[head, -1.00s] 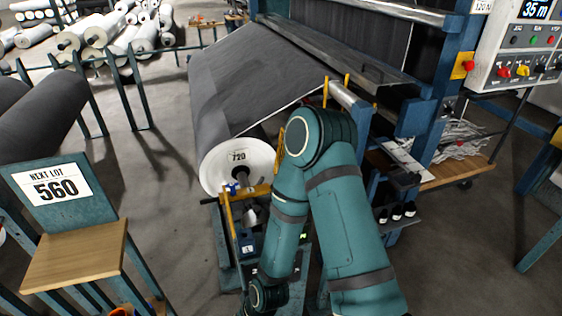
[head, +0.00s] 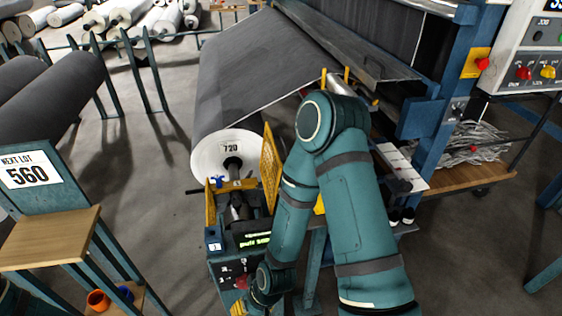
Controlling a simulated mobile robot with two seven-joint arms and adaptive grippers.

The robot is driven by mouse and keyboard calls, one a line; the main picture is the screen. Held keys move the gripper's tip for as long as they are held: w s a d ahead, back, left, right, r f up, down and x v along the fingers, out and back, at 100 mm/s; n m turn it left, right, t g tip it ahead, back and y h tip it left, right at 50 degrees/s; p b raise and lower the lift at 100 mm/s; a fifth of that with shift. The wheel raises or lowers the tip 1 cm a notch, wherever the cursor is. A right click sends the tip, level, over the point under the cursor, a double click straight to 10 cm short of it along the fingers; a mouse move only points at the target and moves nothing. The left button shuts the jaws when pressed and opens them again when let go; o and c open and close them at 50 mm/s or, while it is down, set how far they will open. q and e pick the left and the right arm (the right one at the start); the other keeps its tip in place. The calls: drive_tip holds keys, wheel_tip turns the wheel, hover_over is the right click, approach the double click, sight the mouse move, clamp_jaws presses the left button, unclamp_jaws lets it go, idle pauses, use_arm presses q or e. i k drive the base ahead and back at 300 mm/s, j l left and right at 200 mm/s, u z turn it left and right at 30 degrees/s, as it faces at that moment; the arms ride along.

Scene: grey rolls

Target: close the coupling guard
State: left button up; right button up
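The yellow mesh guard (head: 269,168) stands upright, swung open, at the right side of the roll's drive stand. A yellow frame piece (head: 211,205) stands on the stand's left side. Between them the shaft and coupling (head: 238,208) lie uncovered, in line with the white end disc (head: 212,152) of the roll marked 720. My teal right arm comes in from the bottom right and folds down beside the stand.
The drive stand has a lit green display (head: 257,240), partly hidden by my arm. A small wooden-topped stand (head: 45,238) marked 560 is at the left. The loom frame (head: 452,85) and control box (head: 535,50) are at the right. Floor between the stands is clear.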

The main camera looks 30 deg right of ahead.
sight(262, 166)
drive_tip(key=l, duration=0.45)
drive_tip(key=k+l+u, duration=0.15)
drive_tip(key=l, duration=0.65)
drive_tip(key=k+l+u, duration=0.15)
drive_tip(key=l, duration=0.3)
drive_tip(key=k+l, duration=0.1)
drive_tip(key=l, duration=0.3)
drive_tip(key=k+l+u, duration=0.15)
drive_tip(key=l, duration=0.25)
drive_tip(key=i, duration=0.05)
